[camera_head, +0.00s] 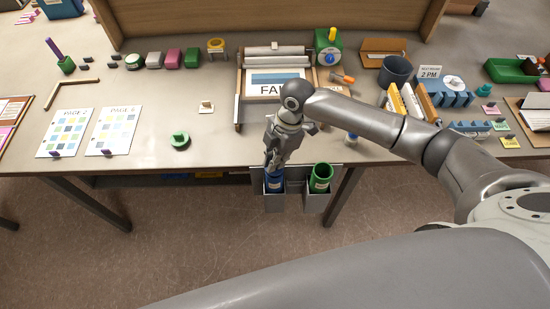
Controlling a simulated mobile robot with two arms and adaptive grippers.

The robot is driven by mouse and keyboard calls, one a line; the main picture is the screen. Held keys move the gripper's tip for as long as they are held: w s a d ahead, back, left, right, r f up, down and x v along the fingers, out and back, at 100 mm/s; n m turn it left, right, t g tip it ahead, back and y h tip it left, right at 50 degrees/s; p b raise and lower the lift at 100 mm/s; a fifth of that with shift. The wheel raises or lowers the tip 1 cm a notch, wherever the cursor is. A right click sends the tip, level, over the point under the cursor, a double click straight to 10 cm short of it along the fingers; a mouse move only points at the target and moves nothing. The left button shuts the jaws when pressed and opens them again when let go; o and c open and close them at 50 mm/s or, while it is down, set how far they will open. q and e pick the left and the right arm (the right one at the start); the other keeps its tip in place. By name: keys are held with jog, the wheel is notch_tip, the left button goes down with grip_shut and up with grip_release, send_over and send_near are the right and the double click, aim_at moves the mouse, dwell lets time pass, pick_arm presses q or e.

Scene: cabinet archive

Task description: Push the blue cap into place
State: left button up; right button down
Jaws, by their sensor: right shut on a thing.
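A blue tube (275,187) with a pale label stands in the left grey holder at the table's front edge. My right gripper (273,168) points down at the top of this tube, with its fingers shut on the blue cap. The fingers hide most of the cap, so I cannot tell whether it sits fully down on the tube. A green tube (320,180) stands open in the right grey holder beside it. My left gripper is not in view.
A green cap (180,141) lies on the table to the left. A press-like frame with a printed sheet (275,84) stands behind my right gripper. A dark cup (396,72) and blue racks stand to the right.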

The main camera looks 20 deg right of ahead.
jog(key=shift+f+b, duration=0.35)
jog(key=shift+f, duration=0.55)
jog(key=c, duration=1.5)
grip_release()
jog(key=o, duration=0.5)
jog(key=shift+r, duration=0.1)
jog(key=shift+p+v, duration=2.05)
jog(key=shift+p, duration=0.05)
jog(key=shift+v, duration=0.9)
